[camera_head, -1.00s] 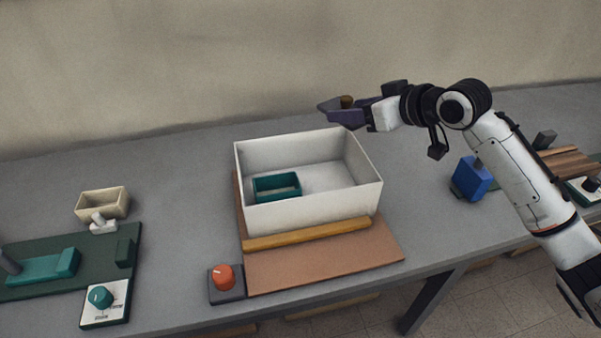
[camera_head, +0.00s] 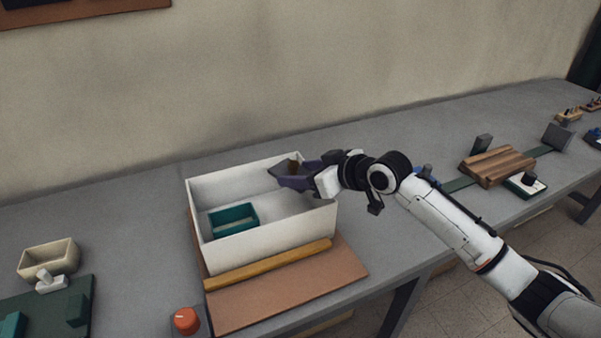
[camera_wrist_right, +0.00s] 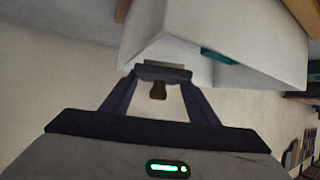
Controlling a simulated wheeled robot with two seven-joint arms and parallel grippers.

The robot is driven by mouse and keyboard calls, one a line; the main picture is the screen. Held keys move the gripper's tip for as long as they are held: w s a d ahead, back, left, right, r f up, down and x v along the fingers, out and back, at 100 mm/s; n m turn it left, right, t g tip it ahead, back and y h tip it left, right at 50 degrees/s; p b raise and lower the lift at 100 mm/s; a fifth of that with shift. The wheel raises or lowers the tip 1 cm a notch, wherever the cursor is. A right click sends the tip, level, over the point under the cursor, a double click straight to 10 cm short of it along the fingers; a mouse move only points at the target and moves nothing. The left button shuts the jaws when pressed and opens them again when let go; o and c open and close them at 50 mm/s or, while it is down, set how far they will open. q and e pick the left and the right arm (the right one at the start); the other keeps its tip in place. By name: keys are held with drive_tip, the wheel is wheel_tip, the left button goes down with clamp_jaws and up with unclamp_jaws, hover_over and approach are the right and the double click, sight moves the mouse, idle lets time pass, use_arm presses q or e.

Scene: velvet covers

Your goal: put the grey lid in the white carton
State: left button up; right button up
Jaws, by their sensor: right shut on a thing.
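The white carton (camera_head: 275,242) stands open on the table in the head view. Its wall also shows in the right wrist view (camera_wrist_right: 235,30). My right gripper (camera_head: 288,178) is over the carton's back right part, shut on the grey lid (camera_head: 281,169). The lid has a brown knob, and the dark fingers partly cover it. In the right wrist view the lid (camera_wrist_right: 163,72) sits edge-on between the fingertips, close to the carton's wall. I cannot tell its exact height above the rim. My left gripper is not in view.
A teal open box (camera_head: 233,218) sits inside the carton at the left. A yellow bar (camera_head: 268,265) lies along the carton's front on a brown board (camera_head: 290,299). A red knob (camera_head: 186,320) is at front left, a cream box (camera_head: 48,259) farther left.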

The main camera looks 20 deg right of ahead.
drive_tip(key=shift+f, duration=0.2)
drive_tip(key=o, duration=1)
drive_tip(key=shift+f, duration=0.1)
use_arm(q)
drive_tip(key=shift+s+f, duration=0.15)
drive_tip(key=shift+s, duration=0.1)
use_arm(e)
drive_tip(key=shift+o, duration=0.2)
drive_tip(key=shift+r, duration=0.25)
drive_tip(key=shift+s+d+r, duration=0.2)
drive_tip(key=shift+s+r, duration=0.05)
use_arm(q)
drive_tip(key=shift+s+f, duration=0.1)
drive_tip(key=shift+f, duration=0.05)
use_arm(e)
drive_tip(key=v, duration=1.1)
drive_tip(key=shift+s, duration=0.2)
drive_tip(key=shift+r, duration=0.1)
